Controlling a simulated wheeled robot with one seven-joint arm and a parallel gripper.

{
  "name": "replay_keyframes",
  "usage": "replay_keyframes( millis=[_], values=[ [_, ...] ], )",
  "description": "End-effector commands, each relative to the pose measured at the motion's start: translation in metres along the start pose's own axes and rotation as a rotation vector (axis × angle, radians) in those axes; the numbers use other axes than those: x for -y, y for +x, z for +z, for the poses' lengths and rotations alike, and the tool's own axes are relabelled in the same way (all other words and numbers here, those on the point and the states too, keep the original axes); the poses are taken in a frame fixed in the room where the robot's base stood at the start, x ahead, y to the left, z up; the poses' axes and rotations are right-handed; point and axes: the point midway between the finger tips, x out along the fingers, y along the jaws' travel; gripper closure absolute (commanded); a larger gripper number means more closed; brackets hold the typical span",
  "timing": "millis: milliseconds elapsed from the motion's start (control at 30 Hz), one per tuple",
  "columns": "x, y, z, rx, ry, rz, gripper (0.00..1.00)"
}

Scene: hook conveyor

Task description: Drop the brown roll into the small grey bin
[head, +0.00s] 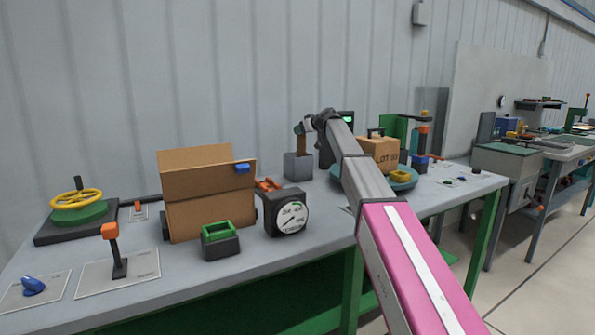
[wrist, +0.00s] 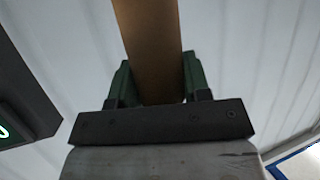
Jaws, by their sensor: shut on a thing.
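The brown roll (wrist: 148,40) stands between the two green fingers of my gripper (wrist: 157,78) in the wrist view, and both fingers press on its sides. In the head view the roll (head: 301,144) hangs upright below my gripper (head: 301,129), right over the small grey bin (head: 298,168). The bin stands on the bench near the wall. The roll's lower end meets the line of the bin's rim; I cannot tell whether it is just above the opening or slightly inside. The bin's inside is hidden.
A cardboard box (head: 212,215) stands left of the bin, with a dial gauge (head: 287,218) in front. A dark device with a green screen (head: 346,117) is just behind my arm. A box marked LOT (head: 385,152) sits on a turntable to the right.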

Motion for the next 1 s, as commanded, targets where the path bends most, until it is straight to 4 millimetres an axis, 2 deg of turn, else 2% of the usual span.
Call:
replay_keyframes(
  millis=[100,300,600,633,700,1000],
  values=[
    [0.001,0.005,0.014,0.001,0.002,-0.001,0.92],
    [0.000,0.011,0.029,0.001,0.000,0.000,0.92],
    [0.000,0.013,0.031,0.000,0.000,0.000,0.92],
    [0.000,0.013,0.031,0.000,0.000,0.000,0.50],
    [0.000,0.013,0.031,0.001,0.000,0.000,0.27],
    [0.000,0.012,0.031,0.001,0.000,0.000,0.26]
  ],
)
